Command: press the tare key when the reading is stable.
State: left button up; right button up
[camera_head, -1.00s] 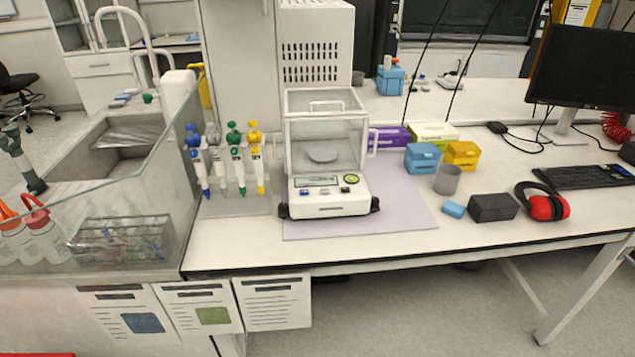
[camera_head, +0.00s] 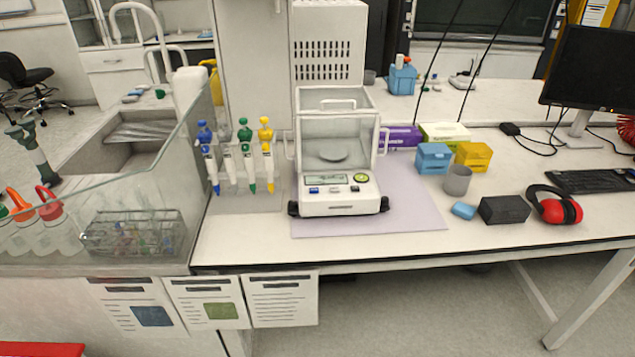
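A white analytical balance (camera_head: 338,209) with a glass draft shield stands on a pale lilac mat (camera_head: 415,217) on the bench. A round weighing pan (camera_head: 333,155) shows inside the glass chamber and looks empty. The front panel carries a small display (camera_head: 325,179), a blue key (camera_head: 314,190), a pale key (camera_head: 335,190), a dark key (camera_head: 355,189) and a round green level bubble (camera_head: 361,178). The digits on the display are too small to read, as are the key labels. Neither of my grippers is in view.
A rack of several coloured pipettes (camera_head: 238,160) stands left of the balance. To the right are a blue box (camera_head: 433,157), a yellow box (camera_head: 474,156), a grey cup (camera_head: 457,181), a dark box (camera_head: 505,209) and red earmuffs (camera_head: 560,207). The bench front edge is clear.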

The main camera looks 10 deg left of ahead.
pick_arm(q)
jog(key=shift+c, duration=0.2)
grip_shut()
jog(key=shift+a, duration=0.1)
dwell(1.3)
